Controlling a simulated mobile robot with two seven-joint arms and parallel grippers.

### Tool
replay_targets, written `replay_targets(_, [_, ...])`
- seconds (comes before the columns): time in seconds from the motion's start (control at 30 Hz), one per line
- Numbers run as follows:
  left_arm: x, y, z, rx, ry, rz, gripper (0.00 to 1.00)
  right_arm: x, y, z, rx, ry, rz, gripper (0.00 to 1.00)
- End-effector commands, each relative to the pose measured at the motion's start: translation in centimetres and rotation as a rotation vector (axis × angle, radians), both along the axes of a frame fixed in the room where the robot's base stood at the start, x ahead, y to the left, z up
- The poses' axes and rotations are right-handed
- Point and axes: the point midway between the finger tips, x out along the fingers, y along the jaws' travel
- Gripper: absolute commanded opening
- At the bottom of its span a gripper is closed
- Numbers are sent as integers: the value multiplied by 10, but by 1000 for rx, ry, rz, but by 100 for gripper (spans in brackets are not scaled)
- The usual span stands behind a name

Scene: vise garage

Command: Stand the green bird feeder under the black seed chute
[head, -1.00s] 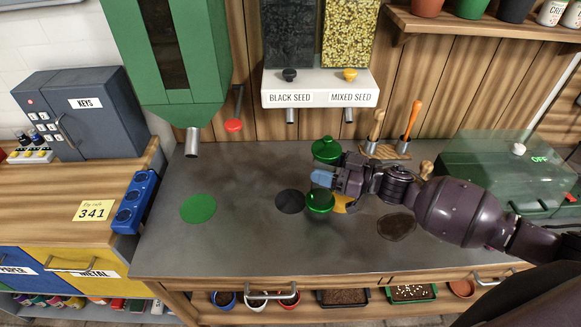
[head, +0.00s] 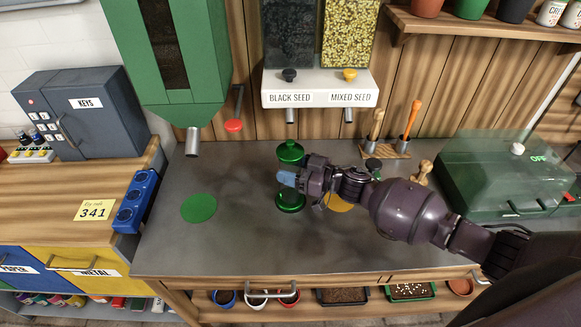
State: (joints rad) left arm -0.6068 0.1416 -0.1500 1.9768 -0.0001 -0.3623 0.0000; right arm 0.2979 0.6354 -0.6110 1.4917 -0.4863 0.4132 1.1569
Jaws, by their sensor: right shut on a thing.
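The green bird feeder (head: 291,153) is upright, with a green top and a green base dish. My right gripper (head: 288,180) comes in from the right and is shut on its middle. The black seed chute is the left metal spout (head: 291,115) under the white BLACK SEED panel (head: 318,97). In the picture the feeder is straight below that spout. Its base covers the place of the black counter disc, which is now hidden. I cannot tell whether the base touches the counter. My left gripper is not in view.
A yellow disc (head: 342,204) lies partly behind my right arm, below the MIXED SEED spout (head: 348,115). A green disc (head: 199,208) lies left on the grey counter (head: 235,240). A green hopper (head: 170,60) hangs above left. A tool holder (head: 392,150) stands behind my arm.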

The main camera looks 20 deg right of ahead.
Motion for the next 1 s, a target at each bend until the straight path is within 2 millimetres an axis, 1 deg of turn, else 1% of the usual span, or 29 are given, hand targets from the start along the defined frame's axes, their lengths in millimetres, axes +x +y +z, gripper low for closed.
replay_targets(0.13, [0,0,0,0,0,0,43,0,0,2,0,-3,0,3])
replay_targets(0.27, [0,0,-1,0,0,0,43,0,0,-1,0,-1,0,3])
replay_targets(0.3, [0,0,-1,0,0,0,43,0,0,-2,-1,-1,0,62])
replay_targets(0.43, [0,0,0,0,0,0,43,0,0,-2,-1,-1,0,82])
replay_targets(0.47, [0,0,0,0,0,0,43,0,0,-2,-1,-1,0,85])
replay_targets(0.7, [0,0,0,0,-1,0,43,0,0,-1,-1,-1,0,85])
replay_targets(0.8, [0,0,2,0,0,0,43,0,-1,2,-1,-1,0,85])
replay_targets(0.87, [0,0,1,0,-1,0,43,-4,-6,0,-1,0,-1,85])
replay_targets(1.0, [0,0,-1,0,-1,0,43,-17,-22,0,-3,1,-1,85])
